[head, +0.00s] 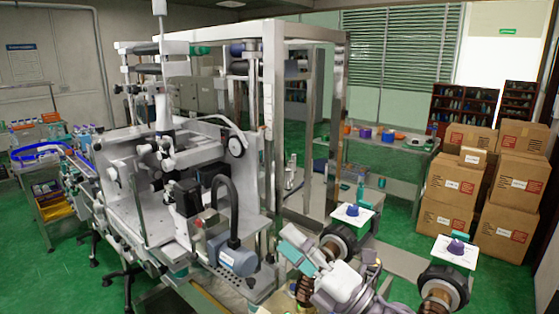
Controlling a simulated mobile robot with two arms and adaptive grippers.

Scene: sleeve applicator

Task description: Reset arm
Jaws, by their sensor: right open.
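The sleeve applicator (185,150), a white and grey machine with a steel frame, fills the left and middle of the head view. My right arm comes in from the bottom edge, right of the middle. My right gripper (298,247) is at its end, in front of the machine's right side. It is open, and I see nothing held in it. Its fingers are small and partly overlapped by teal parts. I cannot tell whether it touches the machine. My left gripper is not in view.
Stacked cardboard boxes (457,185) stand at the right. A steel table (385,150) with coloured rolls is behind. A conveyor (80,175) runs at left.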

